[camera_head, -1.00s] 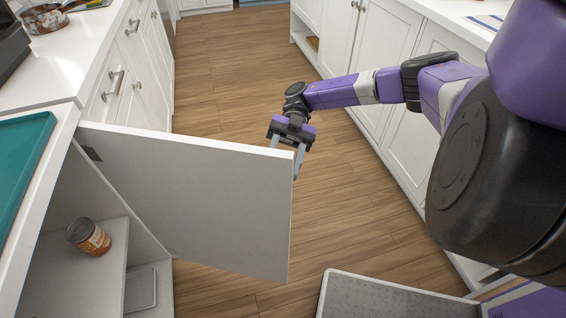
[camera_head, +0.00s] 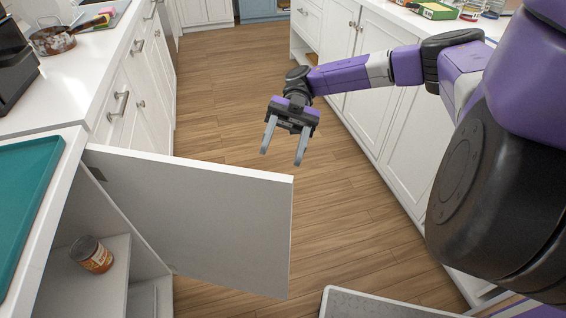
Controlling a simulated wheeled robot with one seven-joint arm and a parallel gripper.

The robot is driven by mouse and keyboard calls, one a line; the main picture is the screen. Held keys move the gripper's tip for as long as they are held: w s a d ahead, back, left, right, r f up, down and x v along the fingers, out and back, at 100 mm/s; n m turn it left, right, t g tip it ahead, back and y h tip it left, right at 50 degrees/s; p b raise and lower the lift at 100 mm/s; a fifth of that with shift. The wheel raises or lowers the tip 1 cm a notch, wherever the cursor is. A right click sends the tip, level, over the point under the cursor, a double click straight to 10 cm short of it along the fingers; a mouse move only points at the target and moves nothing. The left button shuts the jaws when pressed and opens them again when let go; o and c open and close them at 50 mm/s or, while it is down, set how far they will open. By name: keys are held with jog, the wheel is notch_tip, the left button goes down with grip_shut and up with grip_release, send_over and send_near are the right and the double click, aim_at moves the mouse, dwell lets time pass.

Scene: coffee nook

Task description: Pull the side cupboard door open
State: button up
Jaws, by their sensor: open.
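The side cupboard door (camera_head: 205,222) stands wide open, swung out from the left counter across the aisle. Its inner face is toward me, and its handle is not in view. The cupboard's inside shows at lower left, with a shelf (camera_head: 95,292) and an orange-labelled can (camera_head: 91,254) on it. My gripper (camera_head: 284,158) is open and empty, its two grey fingers pointing down. It is beyond the door's top edge near the free end, and its fingers look clear of the door.
A teal tray (camera_head: 22,195) lies on the left counter, with a pot (camera_head: 53,40) farther back. White cabinets (camera_head: 400,125) line the right side. The wooden floor (camera_head: 225,110) between is free. A grey-topped surface (camera_head: 375,306) is at the bottom.

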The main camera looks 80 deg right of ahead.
notch_tip(320, 180, up, 8)
jog(key=p, duration=0.2)
jog(key=shift+r, duration=0.1)
jog(key=shift+c, duration=0.2)
